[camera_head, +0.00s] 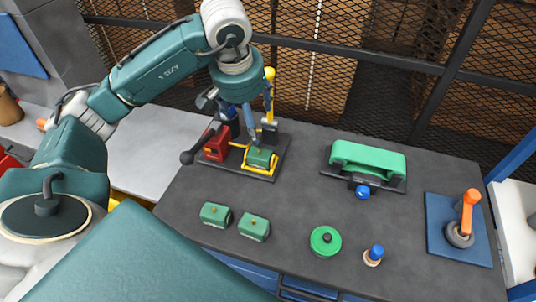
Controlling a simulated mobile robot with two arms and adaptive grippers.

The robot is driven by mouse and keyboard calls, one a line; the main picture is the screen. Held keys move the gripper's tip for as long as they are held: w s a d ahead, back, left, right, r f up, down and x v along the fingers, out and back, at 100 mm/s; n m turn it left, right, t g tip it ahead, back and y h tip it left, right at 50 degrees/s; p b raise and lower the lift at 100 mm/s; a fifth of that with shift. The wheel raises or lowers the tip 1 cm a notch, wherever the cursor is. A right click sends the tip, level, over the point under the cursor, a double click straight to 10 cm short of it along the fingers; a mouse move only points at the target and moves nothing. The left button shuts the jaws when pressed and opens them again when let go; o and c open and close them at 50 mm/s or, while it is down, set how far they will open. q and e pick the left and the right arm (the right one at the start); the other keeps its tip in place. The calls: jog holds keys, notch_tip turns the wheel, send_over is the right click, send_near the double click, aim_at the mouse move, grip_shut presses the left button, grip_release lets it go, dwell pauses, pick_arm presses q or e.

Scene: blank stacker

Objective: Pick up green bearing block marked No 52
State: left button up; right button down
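Three green bearing blocks are in the head view. One block (260,157) sits in a yellow holder on the dark base plate at the back. Two more lie on the grey table in front: a left one (215,214) and a right one (254,228). Their markings are too small to read, so I cannot tell which is No 52. My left gripper (249,138) points down just above and behind the block in the holder. Its fingers partly blend with the device behind, and I cannot tell whether they are open or touch the block. My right gripper is not in view.
A red device with a black-knobbed lever (190,157) stands beside the holder. On the table are a long green block on a dark base (367,159), a green disc (325,241), a blue-topped knob (374,255) and an orange-handled tool on a blue mat (435,238). The middle is clear.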

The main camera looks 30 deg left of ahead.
pick_arm(q)
jog(key=b, duration=0.5)
send_near(259, 152)
jog(key=x, duration=0.5)
jog(key=shift+s+a+f+p, duration=0.1)
jog(key=shift+s+a+p, duration=0.15)
jog(key=shift+a+p, duration=0.1)
jog(key=x, duration=0.1)
jog(key=p+x, duration=0.1)
jog(key=x, duration=0.1)
jog(key=p+x, duration=0.1)
jog(key=shift+w+d+f, duration=0.25)
jog(key=shift+d+f, duration=0.1)
jog(key=shift+w+a+f, duration=0.1)
jog(key=shift+w+f, duration=0.05)
jog(key=shift+f, duration=0.3)
jog(key=c, duration=1.7)
jog(key=shift+r, duration=0.1)
grip_shut()
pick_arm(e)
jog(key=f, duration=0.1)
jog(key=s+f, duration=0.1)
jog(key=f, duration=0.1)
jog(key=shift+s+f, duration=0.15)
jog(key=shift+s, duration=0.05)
